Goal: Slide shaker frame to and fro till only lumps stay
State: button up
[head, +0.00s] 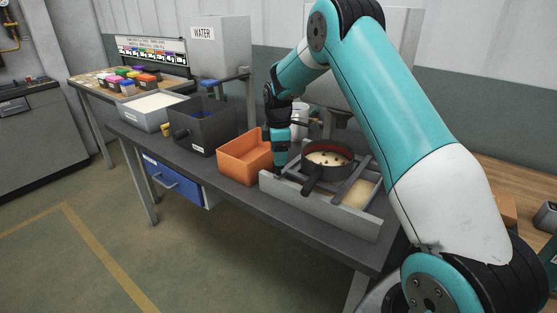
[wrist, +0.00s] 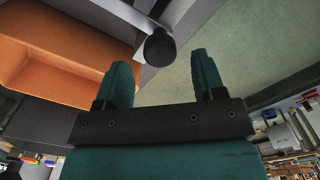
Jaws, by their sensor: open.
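A round dark sieve (head: 345,167) with pale material and several brown lumps in it rests on the shaker frame's grey rails, its dark handle (head: 310,185) pointing toward the front. The grey shaker frame (head: 335,211) sits on the dark bench, with pale sand (head: 357,193) showing inside it. My gripper (head: 279,170) points down at the frame's left end, beside the orange bin. In the wrist view my gripper (wrist: 162,72) is open and empty. A dark round knob (wrist: 160,47) lies just beyond and between the fingertips; I cannot tell whether they touch it.
The orange bin (head: 240,164) stands close left of my gripper. Further left are a dark grey bin (head: 208,134) and a grey tub of white material (head: 153,107). A blue drawer (head: 174,184) hangs under the bench. The floor in front is clear.

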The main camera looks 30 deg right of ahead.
jog(key=shift+f, duration=1.55)
jog(key=shift+c, duration=0.2)
